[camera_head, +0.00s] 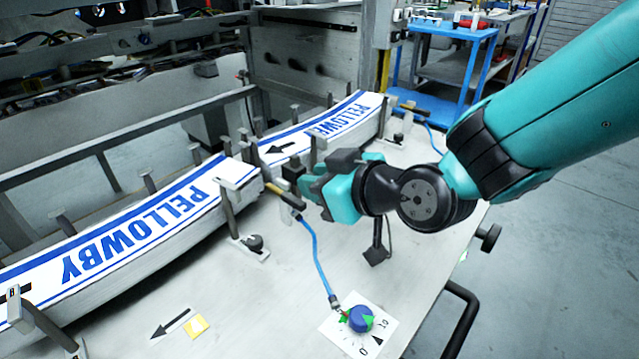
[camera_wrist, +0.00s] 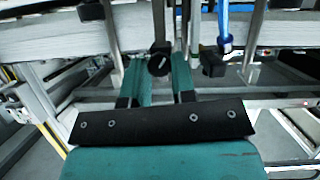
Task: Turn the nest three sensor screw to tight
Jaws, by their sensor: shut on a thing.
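My gripper (camera_head: 303,184), teal with black parts, reaches in from the right at the bracket by the near end of the right label stack. In the wrist view its two fingers (camera_wrist: 160,75) are closed on either side of a small black round knob with a white mark, the sensor screw (camera_wrist: 159,62). In the head view the gripper hides this screw. A brass-coloured sensor (camera_head: 286,196) with a blue cable sits just left of the fingertips. The blue cable fitting also shows in the wrist view (camera_wrist: 224,38). No nest number is readable.
Two curved stacks of PELLOWBY labels, left (camera_head: 120,232) and right (camera_head: 325,128), stand between upright posts. A blue dial knob (camera_head: 360,318) sits on a scale plate at the front. A yellow square (camera_head: 196,327) lies beside a black arrow. The plate's front middle is clear.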

